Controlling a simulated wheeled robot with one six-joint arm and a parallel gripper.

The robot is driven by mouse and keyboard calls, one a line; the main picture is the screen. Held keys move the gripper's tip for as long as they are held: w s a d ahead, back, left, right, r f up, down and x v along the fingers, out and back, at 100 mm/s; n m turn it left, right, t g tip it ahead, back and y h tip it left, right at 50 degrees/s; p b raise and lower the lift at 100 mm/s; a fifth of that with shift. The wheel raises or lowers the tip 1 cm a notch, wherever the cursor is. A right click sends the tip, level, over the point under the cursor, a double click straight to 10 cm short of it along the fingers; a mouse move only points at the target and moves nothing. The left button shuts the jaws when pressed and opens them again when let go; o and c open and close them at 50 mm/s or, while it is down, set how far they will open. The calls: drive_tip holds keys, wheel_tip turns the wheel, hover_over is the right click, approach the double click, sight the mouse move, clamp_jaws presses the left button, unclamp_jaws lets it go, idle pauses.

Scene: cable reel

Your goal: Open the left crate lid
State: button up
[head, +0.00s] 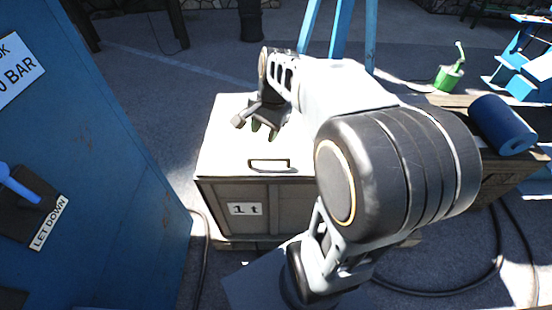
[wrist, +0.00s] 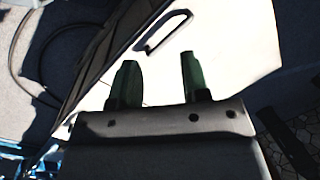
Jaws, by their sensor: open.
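A wooden crate (head: 270,213) with a "1 t" label stands on the ground in the middle of the head view. Its pale lid (head: 226,150) lies flat on top, shut. A dark-framed handle (head: 269,164) sits near the lid's front edge. The lid (wrist: 235,50) and handle (wrist: 163,33) also show in the wrist view. My gripper (head: 262,128) is above the lid, behind the handle in the head view. In the wrist view its two green fingers (wrist: 157,80) are apart with nothing between them, and the handle lies beyond their tips. My arm covers the crate's right part.
A blue panel (head: 90,150) with a "LET DOWN" label stands close on the left. A blue roll (head: 502,125) and a green can (head: 448,78) are on the right. A dark hose (head: 440,291) lies on the ground. Blue legs (head: 340,30) stand behind the crate.

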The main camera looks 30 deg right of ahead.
drive_tip(key=w+d+f+m+y+b, duration=0.3)
drive_tip(key=w+d+f+m+b, duration=0.25)
drive_tip(key=d+f+m, duration=0.45)
drive_tip(key=a+f, duration=0.1)
drive_tip(key=f, duration=0.2)
drive_tip(key=a+f+m+b, duration=0.1)
drive_tip(key=f, duration=0.2)
drive_tip(key=w+a+f+m, duration=0.1)
drive_tip(key=f, duration=0.2)
drive_tip(key=shift+a+g+b, duration=0.3)
drive_tip(key=shift+a+b, duration=0.05)
drive_tip(key=shift+a, duration=0.05)
drive_tip(key=shift+a+f, duration=0.25)
drive_tip(key=shift+f, duration=0.3)
drive_tip(key=shift+c, duration=0.4)
clamp_jaws()
drive_tip(key=shift+w, duration=0.1)
